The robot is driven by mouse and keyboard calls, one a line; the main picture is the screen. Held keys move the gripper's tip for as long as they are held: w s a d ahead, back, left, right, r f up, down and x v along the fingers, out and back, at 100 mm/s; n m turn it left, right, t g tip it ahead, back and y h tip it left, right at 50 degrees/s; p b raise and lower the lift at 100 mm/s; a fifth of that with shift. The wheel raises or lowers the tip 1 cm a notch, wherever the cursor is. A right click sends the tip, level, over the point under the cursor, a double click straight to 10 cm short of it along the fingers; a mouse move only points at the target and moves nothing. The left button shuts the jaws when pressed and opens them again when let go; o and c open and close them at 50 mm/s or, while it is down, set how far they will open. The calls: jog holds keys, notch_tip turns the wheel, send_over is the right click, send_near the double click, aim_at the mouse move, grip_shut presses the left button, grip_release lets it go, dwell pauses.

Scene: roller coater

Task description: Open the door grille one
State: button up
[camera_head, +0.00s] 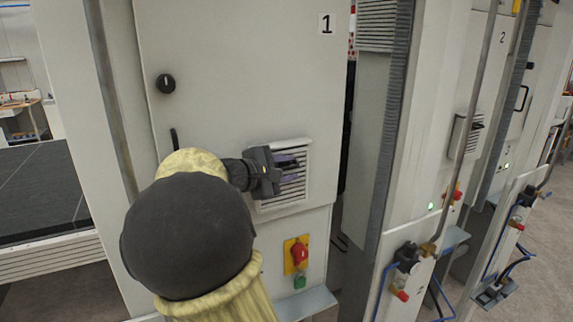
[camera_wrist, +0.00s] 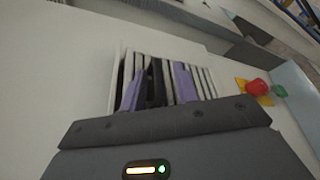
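The white door marked 1 (camera_head: 235,95) stands upright in front of me. Its louvred grille (camera_head: 292,198) is low on the right side of the door, and also fills the middle of the wrist view (camera_wrist: 208,82). My gripper (camera_head: 288,164) is at the grille, its purple-tipped fingers against or just in front of the slats. In the wrist view the two fingers (camera_wrist: 158,86) are apart, with dark parts and pale slats showing between them. I cannot tell whether they touch a slat. My arm hides the door's lower left.
A red knob on a yellow plate (camera_head: 298,253) sits below the grille, with a green button under it. A black round lock (camera_head: 166,83) is at the door's upper left. To the right stand a grey column (camera_head: 385,130) and unit 2 (camera_head: 490,75).

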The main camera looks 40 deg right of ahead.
grip_shut()
jog(key=shift+f+b, duration=0.2)
jog(key=shift+b, duration=0.3)
